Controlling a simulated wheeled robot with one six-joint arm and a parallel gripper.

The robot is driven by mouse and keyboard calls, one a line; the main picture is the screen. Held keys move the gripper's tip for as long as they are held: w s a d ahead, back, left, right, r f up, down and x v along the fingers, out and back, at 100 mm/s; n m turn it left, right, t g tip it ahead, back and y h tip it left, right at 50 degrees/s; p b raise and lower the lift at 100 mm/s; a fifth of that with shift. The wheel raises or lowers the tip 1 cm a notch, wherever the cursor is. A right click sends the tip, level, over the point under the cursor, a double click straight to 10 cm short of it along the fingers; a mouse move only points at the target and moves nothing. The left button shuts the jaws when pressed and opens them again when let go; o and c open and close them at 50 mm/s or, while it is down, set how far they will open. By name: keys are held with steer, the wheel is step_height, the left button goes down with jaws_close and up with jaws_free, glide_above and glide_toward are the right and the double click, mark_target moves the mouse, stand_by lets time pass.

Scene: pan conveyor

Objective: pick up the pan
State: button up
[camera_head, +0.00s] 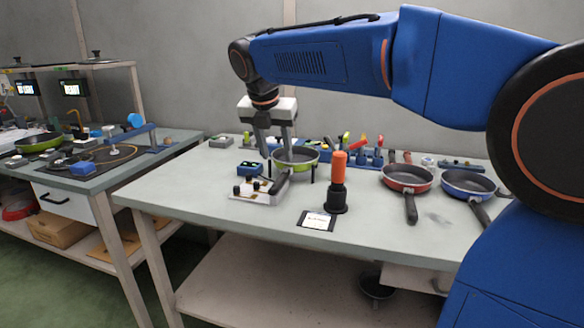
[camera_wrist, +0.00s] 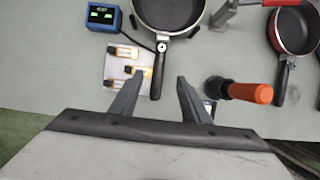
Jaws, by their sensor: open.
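A green-rimmed pan (camera_head: 306,157) with a dark inside sits raised on a small stand toward the back of the grey table. Its rounded bowl (camera_wrist: 170,12) is cut off at the top of the wrist view. Its dark handle (camera_wrist: 158,76) points toward my gripper. My gripper (camera_head: 277,158) is open and points down over the handle side of the pan. In the wrist view its fingers (camera_wrist: 160,78) lie on either side of the handle's line, with nothing held. Whether the fingers are level with the handle cannot be told.
An orange-handled tool (camera_head: 338,172) stands upright in a black base right of the pan. A white block with knobs (camera_head: 254,194) and a blue meter (camera_head: 250,168) stand left. Red (camera_head: 407,178) and blue (camera_head: 468,184) pans lie right. The table's front is mostly clear.

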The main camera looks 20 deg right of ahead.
glide_above(282, 176)
steer(key=s+a, duration=0.2)
steer(key=s, duration=0.1)
steer(key=x, duration=0.4)
steer(key=shift+s+a+f, duration=0.25)
steer(key=shift+s+f, duration=0.1)
steer(key=shift+w+x, duration=0.2)
steer(key=shift+x, duration=1.1)
steer(key=shift+w+x, duration=0.15)
steer(key=shift+x, duration=1.1)
steer(key=shift+d+r, duration=0.2)
steer(key=shift+c, duration=0.4)
jaws_close()
